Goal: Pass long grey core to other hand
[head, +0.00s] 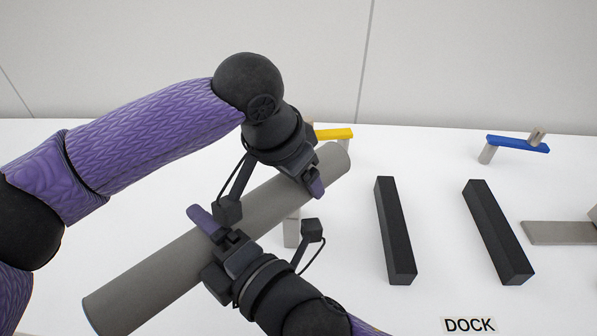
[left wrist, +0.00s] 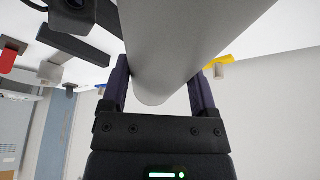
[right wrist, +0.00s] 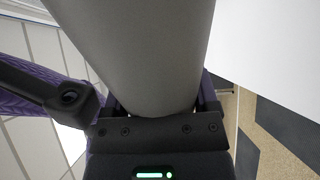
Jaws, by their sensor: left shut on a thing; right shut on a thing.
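The long grey core (head: 150,275) is a thick cylinder held slantwise above the table, its far end up and to the right. My left gripper (head: 315,180) comes from above and is shut on the core near its far right end. My right gripper (head: 205,225) comes from below and is shut on the core around its middle. The core fills the space between the fingers in the left wrist view (left wrist: 175,50) and in the right wrist view (right wrist: 145,60). Both grippers hold it at once.
Two black bars (head: 395,230) (head: 497,232) lie side by side on the white table, behind a DOCK label (head: 469,325). A yellow-topped piece (head: 335,134) and a blue-topped stand (head: 517,144) are at the back. A flat grey piece (head: 560,233) lies at the right.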

